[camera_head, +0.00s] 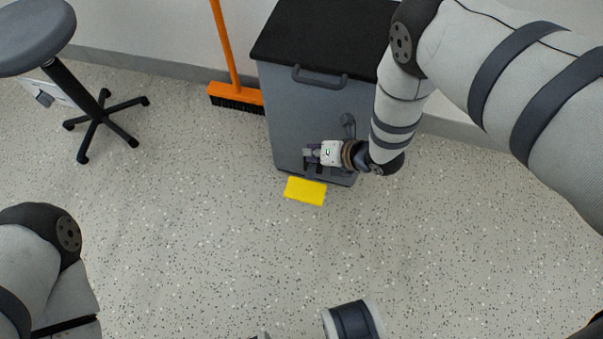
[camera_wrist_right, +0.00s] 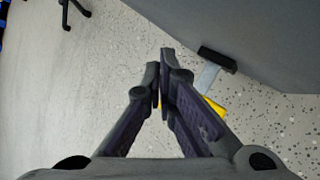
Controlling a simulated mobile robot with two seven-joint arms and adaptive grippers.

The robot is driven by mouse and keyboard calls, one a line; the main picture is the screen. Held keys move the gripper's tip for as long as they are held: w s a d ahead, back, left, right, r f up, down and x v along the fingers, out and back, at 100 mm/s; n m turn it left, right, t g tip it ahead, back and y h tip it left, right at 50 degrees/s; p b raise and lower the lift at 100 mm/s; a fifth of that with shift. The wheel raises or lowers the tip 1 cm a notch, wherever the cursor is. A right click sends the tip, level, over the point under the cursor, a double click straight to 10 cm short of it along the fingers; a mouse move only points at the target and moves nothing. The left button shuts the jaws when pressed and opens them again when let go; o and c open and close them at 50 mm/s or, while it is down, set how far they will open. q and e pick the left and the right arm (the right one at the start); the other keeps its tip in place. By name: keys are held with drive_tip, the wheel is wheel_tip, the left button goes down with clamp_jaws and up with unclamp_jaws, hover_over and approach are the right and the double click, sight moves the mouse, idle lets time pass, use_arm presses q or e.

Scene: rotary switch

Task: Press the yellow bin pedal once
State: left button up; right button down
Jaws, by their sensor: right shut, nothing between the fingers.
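The yellow pedal (camera_head: 305,191) sticks out at floor level from the front base of the grey bin (camera_head: 290,110). In the right wrist view the yellow pedal (camera_wrist_right: 216,106) is partly hidden behind a finger, and a grey bar leads from it to a black piece by the bin. My right gripper (camera_head: 309,155) is shut and empty. In the head view it appears over the lower bin front, just above the pedal in the picture. Its fingertips (camera_wrist_right: 160,68) meet in the right wrist view, apart from the visible yellow. My left gripper is not clearly visible.
The bin has a black lid (camera_head: 325,40) and a front handle (camera_head: 320,79). An orange broom (camera_head: 236,95) stands left of it against the wall. A grey stool (camera_head: 92,110) is at the far left. The speckled floor (camera_head: 200,220) in front is clear.

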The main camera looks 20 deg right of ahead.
use_arm(q)
drive_tip(key=shift+s+d, duration=0.1)
use_arm(e)
drive_tip(key=shift+s, duration=0.1)
drive_tip(key=shift+f, duration=0.1)
use_arm(q)
drive_tip(key=shift+g, duration=0.6)
drive_tip(key=f+b, duration=0.1)
drive_tip(key=b, duration=0.1)
drive_tip(key=s+f+b, duration=0.1)
drive_tip(key=f+b, duration=0.1)
drive_tip(key=s+f+b, duration=0.1)
drive_tip(key=b, duration=0.1)
drive_tip(key=shift+f, duration=0.25)
use_arm(e)
hover_over(311, 179)
wheel_tip(311, 179, down, 8)
drive_tip(key=shift+f, duration=0.25)
drive_tip(key=shift+f, duration=0.15)
use_arm(q)
drive_tip(key=shift+f, duration=0.15)
use_arm(e)
drive_tip(key=shift+f, duration=0.3)
use_arm(q)
drive_tip(key=shift+f, duration=0.1)
use_arm(e)
drive_tip(key=shift+f, duration=0.25)
